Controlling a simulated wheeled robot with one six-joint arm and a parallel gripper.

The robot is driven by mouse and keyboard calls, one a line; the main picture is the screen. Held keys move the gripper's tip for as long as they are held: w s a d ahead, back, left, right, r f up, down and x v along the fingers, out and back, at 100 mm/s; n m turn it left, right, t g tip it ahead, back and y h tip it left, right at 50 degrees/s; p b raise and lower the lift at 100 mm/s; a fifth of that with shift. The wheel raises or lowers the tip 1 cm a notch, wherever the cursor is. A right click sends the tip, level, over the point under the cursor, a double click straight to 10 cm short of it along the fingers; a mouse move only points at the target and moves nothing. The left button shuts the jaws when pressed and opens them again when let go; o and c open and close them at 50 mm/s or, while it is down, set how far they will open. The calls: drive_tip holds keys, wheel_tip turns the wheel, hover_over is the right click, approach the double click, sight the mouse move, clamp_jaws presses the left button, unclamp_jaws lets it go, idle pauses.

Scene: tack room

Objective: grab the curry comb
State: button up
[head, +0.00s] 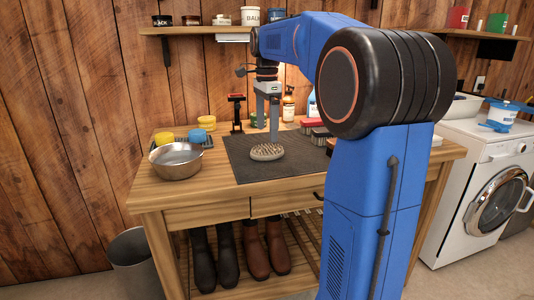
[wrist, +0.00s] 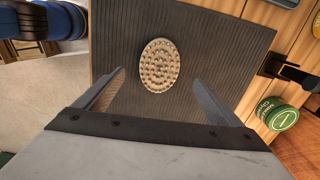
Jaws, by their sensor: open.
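The curry comb (head: 267,152) is a beige oval with rows of blunt knobs facing up. It lies flat on the dark ribbed mat (head: 240,170) on the wooden bench. My gripper (head: 273,138) points down over the mat, just behind the comb in the head view. In the wrist view my gripper (wrist: 159,78) is open and empty. There the comb (wrist: 160,65) shows whole, in line with the gap between the fingertips and mostly beyond them. The exact height of the fingertips above the comb is hard to tell.
A metal bowl (head: 176,161) and yellow tubs (head: 196,136) stand left of the mat. Brushes (head: 312,126) and bottles (head: 288,109) stand behind and right. A green-lidded tin (wrist: 281,117) shows in the wrist view. The mat around the comb is clear.

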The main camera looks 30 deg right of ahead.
sight(267, 148)
drive_tip(key=shift+f, duration=3.35)
drive_tip(key=c, duration=1.2)
